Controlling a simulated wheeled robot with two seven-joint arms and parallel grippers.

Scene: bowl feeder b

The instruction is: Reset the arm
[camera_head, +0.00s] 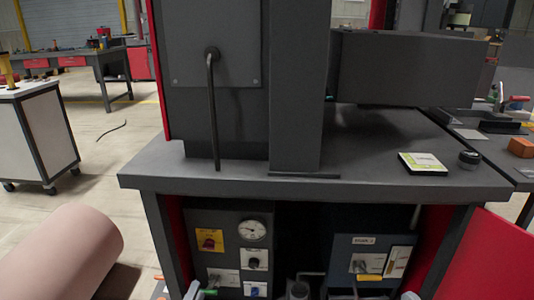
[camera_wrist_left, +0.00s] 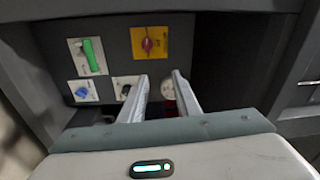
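My left gripper shows in the left wrist view (camera_wrist_left: 160,80), where its two pale fingers stand apart with nothing held between them. They point at a dark control panel (camera_wrist_left: 115,42) and cover part of it. I cannot clearly make out this gripper in the head view. The panel has a yellow plate with a red switch (camera_wrist_left: 151,42), a green lever (camera_wrist_left: 92,55) and a blue knob (camera_wrist_left: 83,93). In the head view the same panel (camera_head: 228,226) sits under the workbench, with a round gauge (camera_head: 252,230).
A dark workbench top (camera_head: 240,184) overhangs the panel. A second blue panel (camera_head: 346,253) stands to its right, and a red door (camera_head: 487,262) at the far right. On the bench are a white-green box (camera_head: 422,163) and a black knob-like piece (camera_head: 469,158). A wheeled cabinet (camera_head: 38,133) stands left.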

